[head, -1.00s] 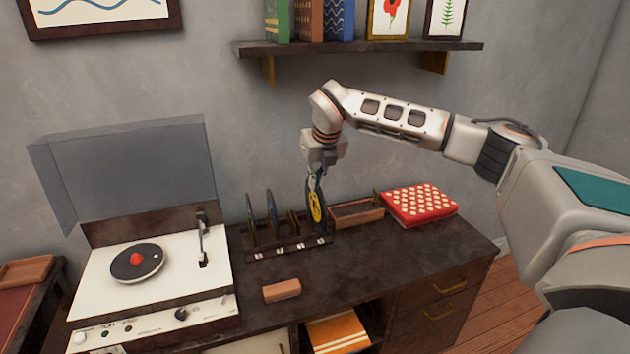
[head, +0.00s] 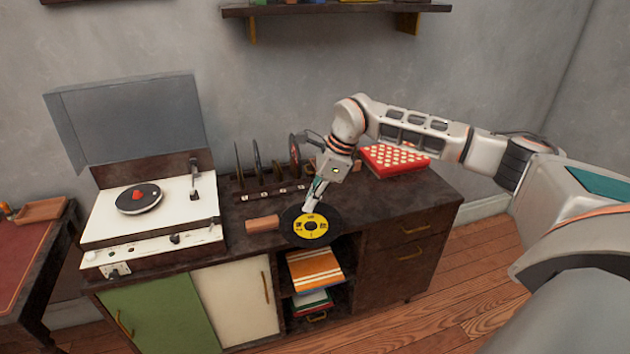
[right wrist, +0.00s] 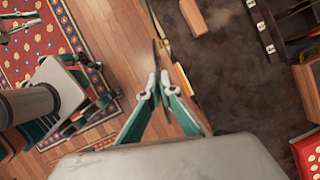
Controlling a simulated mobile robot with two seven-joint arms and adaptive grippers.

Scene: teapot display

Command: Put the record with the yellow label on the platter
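The record with the yellow label (head: 311,227) is in my right gripper (head: 316,200), which is shut on its upper rim. In the head view its label faces me, and it hangs at the cabinet's front edge, in front of the rack. In the right wrist view the record (right wrist: 155,52) shows nearly edge-on beyond the closed fingertips (right wrist: 158,88). The record player (head: 150,215) stands at the left with its clear lid up. Its dark platter (head: 139,200) has a red piece (head: 137,194) at the middle.
A rack (head: 270,188) with several upright records stands behind. A small brown block (head: 262,223) lies between the player and the held record. A red dotted box (head: 393,160) is at the back right. A shelf (head: 330,9) hangs above.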

